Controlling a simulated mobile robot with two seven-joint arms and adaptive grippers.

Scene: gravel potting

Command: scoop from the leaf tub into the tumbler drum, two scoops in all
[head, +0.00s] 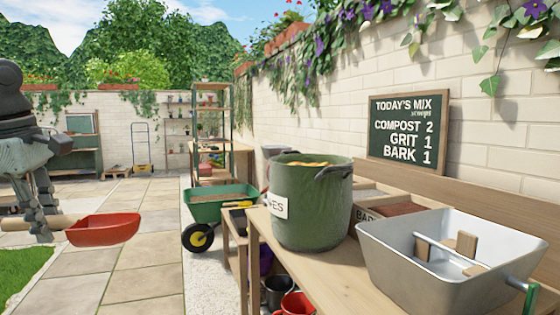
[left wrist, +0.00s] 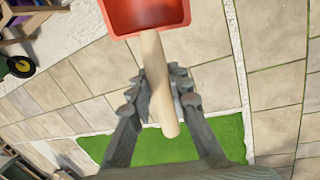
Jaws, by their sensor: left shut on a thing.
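My left gripper (head: 42,215) is at the far left of the head view, shut on the wooden handle of a red scoop (head: 104,229). The scoop hangs over the paving, well left of the bench, and looks empty. In the left wrist view the fingers (left wrist: 162,92) close around the handle, with the red scoop head (left wrist: 150,14) beyond them. The green leaf tub (head: 312,215) stands upright on the bench, with yellow leaves showing at its rim. The grey tumbler drum (head: 400,262), open with a rod and wooden paddles inside, sits at the bench's right. My right gripper is not in view.
Behind the tub and drum are wooden bins (head: 385,207), one labelled bark. A chalkboard (head: 408,137) reads compost 2, grit 1, bark 1. A green wheelbarrow (head: 222,203) stands left of the bench (head: 330,283). Buckets sit beneath it. The paved path is clear.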

